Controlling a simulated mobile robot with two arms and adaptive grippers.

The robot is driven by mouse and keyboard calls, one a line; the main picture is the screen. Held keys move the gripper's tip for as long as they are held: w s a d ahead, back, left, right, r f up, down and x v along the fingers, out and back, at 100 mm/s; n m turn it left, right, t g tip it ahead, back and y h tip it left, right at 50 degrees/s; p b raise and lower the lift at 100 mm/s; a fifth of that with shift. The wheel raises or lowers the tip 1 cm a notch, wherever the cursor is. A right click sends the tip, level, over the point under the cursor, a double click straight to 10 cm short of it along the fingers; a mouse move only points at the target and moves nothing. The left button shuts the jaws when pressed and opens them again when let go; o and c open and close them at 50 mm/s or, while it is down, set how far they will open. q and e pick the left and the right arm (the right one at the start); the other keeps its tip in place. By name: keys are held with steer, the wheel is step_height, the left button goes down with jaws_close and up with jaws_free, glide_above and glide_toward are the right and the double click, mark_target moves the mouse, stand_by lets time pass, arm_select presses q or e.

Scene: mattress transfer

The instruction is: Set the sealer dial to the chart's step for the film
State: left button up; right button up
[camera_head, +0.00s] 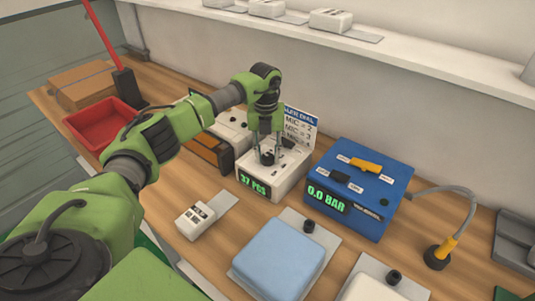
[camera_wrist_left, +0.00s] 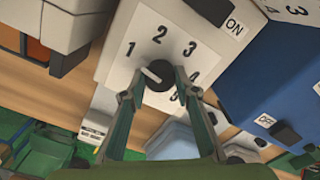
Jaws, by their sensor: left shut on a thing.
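The white sealer (camera_head: 285,181) has a green display reading "37 PCS". Its black dial (camera_wrist_left: 158,77) is ringed by printed numbers; 1, 2, 3 and 4 are readable and the lowest is partly covered. The dial's white mark points left and slightly up, nearest the 1. My left gripper (camera_head: 267,155) reaches down from above, and its two fingers (camera_wrist_left: 160,72) are closed around the dial. The chart (camera_head: 300,127) stands behind the sealer; "MIC = 2" and "MIC = 3" are readable, but the arm hides part of it. I cannot tell which item is the film.
A blue box (camera_head: 372,190) reading "0.0 BAR" stands right of the sealer. A light-blue pad (camera_head: 278,258) and a small white labelled block (camera_head: 195,220) lie in front. A red tray (camera_head: 98,125) and cardboard box (camera_head: 82,85) are at left. The shelf (camera_head: 430,62) runs behind.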

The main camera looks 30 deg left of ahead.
arm_select(q)
steer(key=m+b, duration=0.1)
steer(key=m, duration=0.3)
steer(key=shift+m, duration=0.3)
steer(key=shift+m+b, duration=0.5)
steer(key=shift+m, duration=2)
steer(key=o, duration=1.1)
